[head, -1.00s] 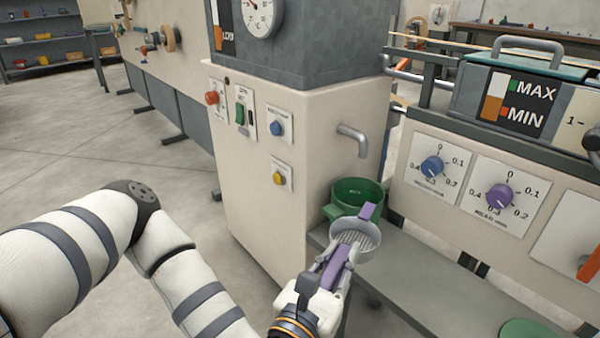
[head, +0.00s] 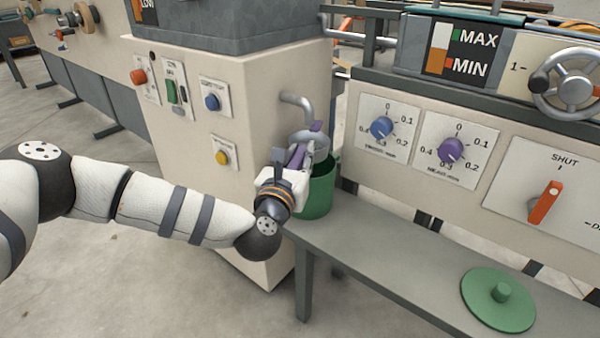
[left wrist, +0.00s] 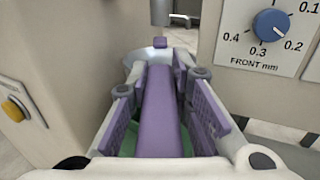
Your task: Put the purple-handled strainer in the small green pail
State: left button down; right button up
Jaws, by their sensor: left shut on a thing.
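My left gripper (head: 290,166) is shut on the purple handle of the strainer (head: 306,141), just in front of and above the green pail. In the left wrist view the purple handle (left wrist: 158,110) runs between the two fingers, with part of the grey bowl (left wrist: 150,56) beyond. The small green pail (head: 318,190) stands on the grey bench under the metal spout, partly hidden by my gripper. Green shows below the handle in the left wrist view. Whether the strainer touches the pail cannot be told. My right gripper is not in view.
The bent metal spout (head: 297,104) juts from the cream machine close to the strainer. A green lid (head: 498,300) lies on the grey bench (head: 400,250) at the right. The bench between pail and lid is clear. A panel with knobs stands behind.

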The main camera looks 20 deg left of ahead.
pick_arm(q)
notch_tip(320, 180, down, 4)
jog(key=shift+r+b, duration=0.25)
jog(key=shift+b, duration=0.1)
jog(key=shift+s+f+b, duration=0.1)
jog(key=shift+f+b, duration=0.35)
jog(key=shift+f, duration=0.2)
jog(key=c, duration=1.7)
grip_release()
jog(key=shift+o, duration=1.3)
jog(key=shift+f, duration=0.15)
